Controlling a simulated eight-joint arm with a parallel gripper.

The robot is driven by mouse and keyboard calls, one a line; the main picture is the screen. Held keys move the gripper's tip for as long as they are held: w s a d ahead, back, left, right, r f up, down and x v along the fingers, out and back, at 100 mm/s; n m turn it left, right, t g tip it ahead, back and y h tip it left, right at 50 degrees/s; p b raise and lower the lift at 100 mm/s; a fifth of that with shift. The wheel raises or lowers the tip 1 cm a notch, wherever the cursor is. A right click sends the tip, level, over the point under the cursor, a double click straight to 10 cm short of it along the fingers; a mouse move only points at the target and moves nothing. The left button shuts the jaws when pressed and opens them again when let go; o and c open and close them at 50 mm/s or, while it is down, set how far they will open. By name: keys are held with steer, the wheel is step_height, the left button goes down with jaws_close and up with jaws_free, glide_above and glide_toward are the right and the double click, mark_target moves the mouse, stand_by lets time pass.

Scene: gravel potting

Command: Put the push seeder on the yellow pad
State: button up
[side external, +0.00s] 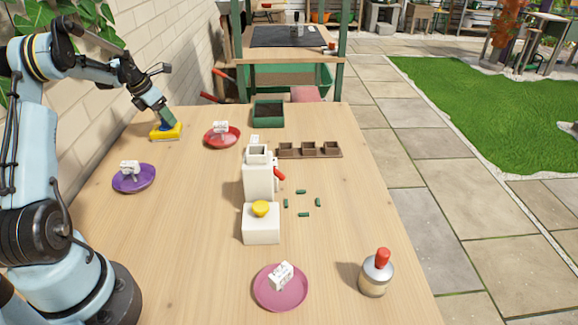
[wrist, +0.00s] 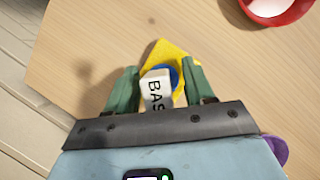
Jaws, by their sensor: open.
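The yellow pad (side external: 158,134) lies at the far left of the table, and it also shows in the wrist view (wrist: 168,51). A white piece marked "BAS" (wrist: 156,90) with a round blue part (wrist: 175,77), which looks like the push seeder, is over the pad. In the side view its blue part (side external: 167,127) appears to rest on the pad, largely hidden by my gripper. My gripper (wrist: 160,72) is open, with one green finger on each side of the white piece. In the side view my gripper (side external: 168,120) is low above the pad.
Red (side external: 209,140), purple (side external: 121,185) and pink (side external: 262,298) saucers each hold a white block. A white dispenser (side external: 259,184), a yellow-knobbed box (side external: 261,228), a brown pot row (side external: 309,155) and a red-topped bottle (side external: 374,281) stand farther right. A brick wall (side external: 175,65) runs along the left.

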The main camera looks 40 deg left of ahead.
steer(key=shift+r, duration=0.1)
steer(key=v, duration=1.1)
steer(key=w+d+r+m, duration=0.2)
steer(key=d+m, duration=0.2)
steer(key=d, duration=0.2)
steer(key=w+d+r+m, duration=0.2)
steer(key=d+m, duration=0.2)
steer(key=d, duration=0.2)
steer(key=d+m, duration=0.9)
steer(key=d, duration=0.3)
steer(key=s+d+f+m+t, duration=0.1)
steer(key=s+d+m, duration=0.3)
steer(key=d+m, duration=0.4)
steer(key=s+d+f+m+t, duration=0.1)
steer(key=s+d+f+m, duration=0.2)
steer(key=d+m, duration=0.6)
steer(key=shift+s+d+f+m+t, duration=0.2)
steer(key=shift+s+f+m+t, duration=0.15)
steer(key=shift+s+m, duration=0.75)
